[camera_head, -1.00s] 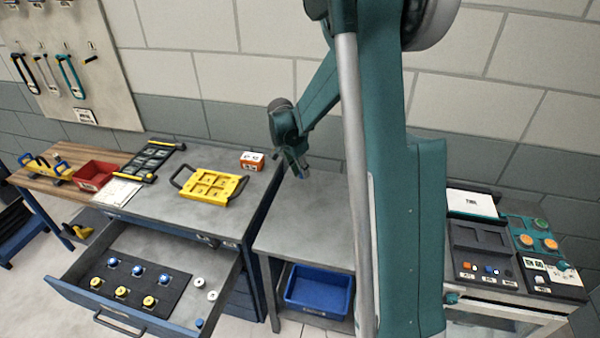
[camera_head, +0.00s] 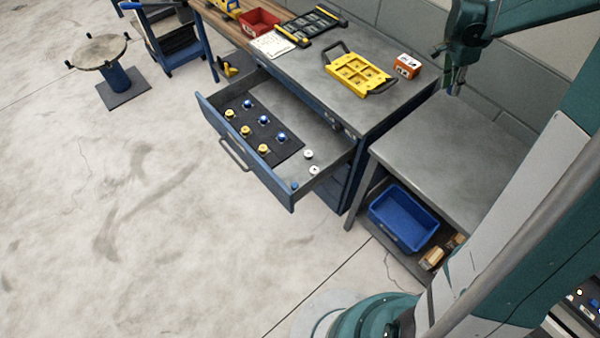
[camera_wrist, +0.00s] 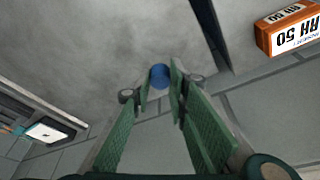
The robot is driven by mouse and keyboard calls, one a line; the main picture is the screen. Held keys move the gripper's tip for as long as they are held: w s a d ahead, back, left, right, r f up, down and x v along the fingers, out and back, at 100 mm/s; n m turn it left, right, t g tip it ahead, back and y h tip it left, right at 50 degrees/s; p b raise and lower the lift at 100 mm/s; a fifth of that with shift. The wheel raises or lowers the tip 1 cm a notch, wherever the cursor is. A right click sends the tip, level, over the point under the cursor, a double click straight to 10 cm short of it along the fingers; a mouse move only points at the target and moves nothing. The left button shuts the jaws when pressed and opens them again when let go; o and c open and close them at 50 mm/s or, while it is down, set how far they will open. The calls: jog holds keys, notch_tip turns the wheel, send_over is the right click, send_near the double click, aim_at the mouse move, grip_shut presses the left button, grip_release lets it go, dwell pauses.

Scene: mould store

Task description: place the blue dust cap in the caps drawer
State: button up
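The blue dust cap (camera_wrist: 159,76) shows in the wrist view as a small round blue thing between my fingertips. My gripper (camera_wrist: 161,82) is closed on it, a finger pad on each side. In the head view my gripper (camera_head: 453,88) hangs over the back of the grey side table, and the cap cannot be made out there. The caps drawer (camera_head: 325,144) stands pulled open below the grey bench. A black mat (camera_head: 255,135) in it carries blue and yellow caps. Two white caps (camera_head: 308,154) and another blue piece (camera_head: 295,186) lie to the right of the mat.
The bench top holds a yellow mould plate (camera_head: 358,74), an orange-and-white box (camera_head: 407,66) and a red bin (camera_head: 259,22). The side table top (camera_head: 450,145) is bare. A blue bin (camera_head: 404,218) sits below it. Floor before the drawer is clear.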

jog(key=a+n+b, duration=0.1)
jog(key=a+b, duration=0.1)
jog(key=a, duration=1.1)
jog(key=n+t+y+b, duration=0.1)
jog(key=n+t+b, duration=0.1)
jog(key=n+b, duration=0.5)
send_over(289, 169)
jog(key=m, duration=0.1)
notch_tip(289, 169, down, 23)
jog(key=shift+f+b, duration=0.2)
jog(key=shift+b, duration=0.2)
jog(key=shift+f+b, duration=0.75)
jog(key=shift+f, duration=2.35)
jog(key=shift+f, duration=0.1)
